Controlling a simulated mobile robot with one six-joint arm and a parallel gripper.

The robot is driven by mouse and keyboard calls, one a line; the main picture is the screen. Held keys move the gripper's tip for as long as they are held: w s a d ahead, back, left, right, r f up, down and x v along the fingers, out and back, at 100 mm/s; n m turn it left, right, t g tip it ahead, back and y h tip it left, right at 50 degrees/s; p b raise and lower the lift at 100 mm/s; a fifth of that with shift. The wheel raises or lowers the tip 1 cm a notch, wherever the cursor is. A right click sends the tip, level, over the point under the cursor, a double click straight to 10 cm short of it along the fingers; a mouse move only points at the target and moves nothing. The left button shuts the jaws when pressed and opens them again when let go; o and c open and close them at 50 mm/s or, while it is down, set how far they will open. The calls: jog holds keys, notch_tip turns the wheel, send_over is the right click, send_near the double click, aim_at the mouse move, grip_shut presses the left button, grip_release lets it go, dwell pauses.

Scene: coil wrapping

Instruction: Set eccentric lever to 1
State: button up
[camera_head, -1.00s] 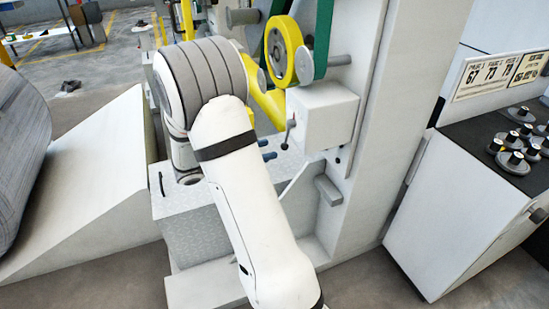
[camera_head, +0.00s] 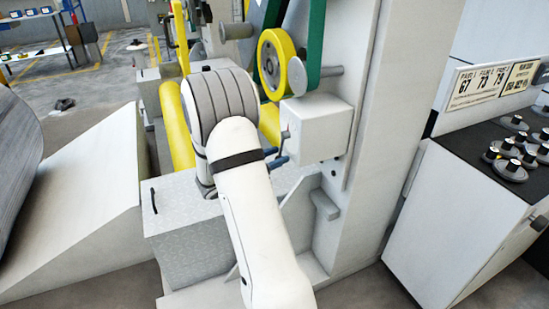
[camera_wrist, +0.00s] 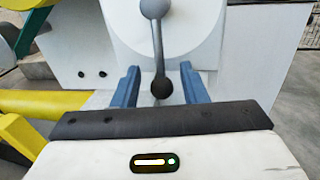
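The eccentric lever shows in the wrist view as a grey rod with a dark ball knob (camera_wrist: 161,87) at its lower end. It hangs from a pivot on a round white face and points almost straight down. In the head view the lever (camera_head: 284,138) is small, on the left side of the white box (camera_head: 318,128). My gripper (camera_wrist: 160,75) has two blue fingers standing apart, one on each side of the knob, with gaps visible. The blue fingertips also show in the head view beside the lever. No position numbers are readable.
A yellow wheel (camera_head: 276,64) with a green belt (camera_head: 313,45) sits above the box. Yellow tubes lie behind my arm. A white ramp (camera_head: 75,220) is at left, and a control cabinet (camera_head: 490,200) with several black knobs is at right.

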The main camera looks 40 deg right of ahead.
jog(key=shift+c, duration=0.5)
grip_shut()
